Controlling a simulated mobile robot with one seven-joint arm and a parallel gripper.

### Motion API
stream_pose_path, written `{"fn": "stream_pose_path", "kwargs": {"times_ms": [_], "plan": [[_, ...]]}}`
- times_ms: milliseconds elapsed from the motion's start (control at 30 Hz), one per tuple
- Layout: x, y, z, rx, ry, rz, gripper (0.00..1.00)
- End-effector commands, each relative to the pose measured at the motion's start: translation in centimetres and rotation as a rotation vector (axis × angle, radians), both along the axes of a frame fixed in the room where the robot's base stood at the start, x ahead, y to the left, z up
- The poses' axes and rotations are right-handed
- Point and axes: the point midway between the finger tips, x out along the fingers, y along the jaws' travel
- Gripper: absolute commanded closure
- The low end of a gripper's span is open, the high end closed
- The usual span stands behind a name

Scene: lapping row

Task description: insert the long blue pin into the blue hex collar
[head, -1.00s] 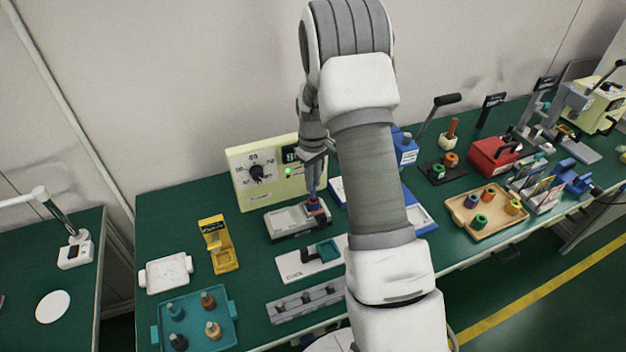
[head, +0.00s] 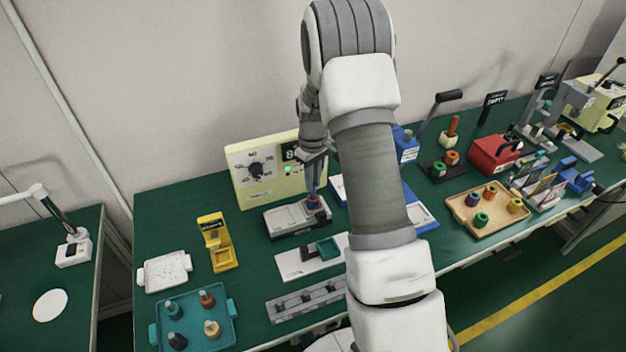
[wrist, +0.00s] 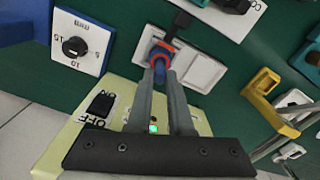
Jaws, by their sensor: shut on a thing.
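My gripper (head: 314,180) is shut on the long blue pin (wrist: 159,73) and points down over a pale plate in a dark frame. In the wrist view the pin sits between the two fingertips (wrist: 160,80). Directly at its lower end is the blue hex collar (wrist: 162,50) with a red-orange rim; it also shows in the head view (head: 316,205). The pin tip meets or overlaps the collar opening; I cannot tell whether or how deep it is inside. The fingers hide part of the pin and collar.
A cream control box (head: 262,175) with a dial and green light stands close behind my gripper. The pale plate (head: 288,218) lies around the collar. A yellow stand (head: 216,243), a teal tray (head: 194,318) of pegs and a wooden tray (head: 486,210) are farther off.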

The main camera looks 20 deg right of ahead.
Motion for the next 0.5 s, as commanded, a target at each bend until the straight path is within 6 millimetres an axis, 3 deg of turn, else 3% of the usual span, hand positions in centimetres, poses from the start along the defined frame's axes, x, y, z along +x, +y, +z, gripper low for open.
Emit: {"fn": "stream_pose_path", "kwargs": {"times_ms": [500], "plan": [[0.0,0.0,-1.4,0.000,0.000,0.000,1.00]]}}
